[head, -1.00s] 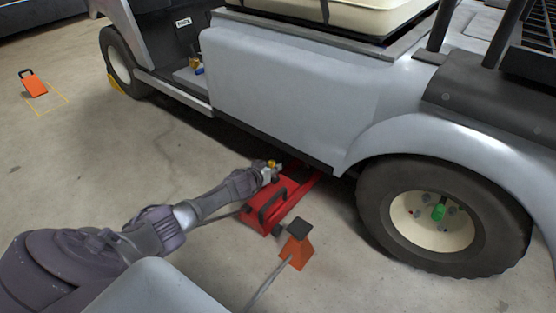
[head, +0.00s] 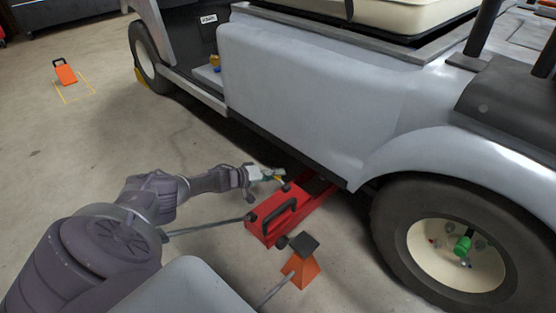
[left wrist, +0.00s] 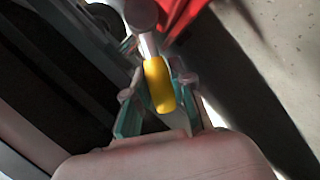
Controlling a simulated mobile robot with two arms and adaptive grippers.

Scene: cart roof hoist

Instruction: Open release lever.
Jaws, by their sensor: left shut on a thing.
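The release lever, with a yellow grip (head: 279,179), is at the far end of the red jack (head: 268,225), beside the cart. My left gripper (head: 270,175) is at the lever. In the left wrist view, the yellow grip (left wrist: 158,84) on its grey metal stem lies between the two teal-edged fingers of the left gripper (left wrist: 157,95), which is shut on it. The red jack body shows at the top of that view (left wrist: 178,14). The lever's pivot cannot be made out. My right gripper is not in view.
The cart's grey side panel (head: 300,90) and rear wheel (head: 455,250) stand close to the jack. An orange stand with a black top (head: 303,270) is in front of it.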

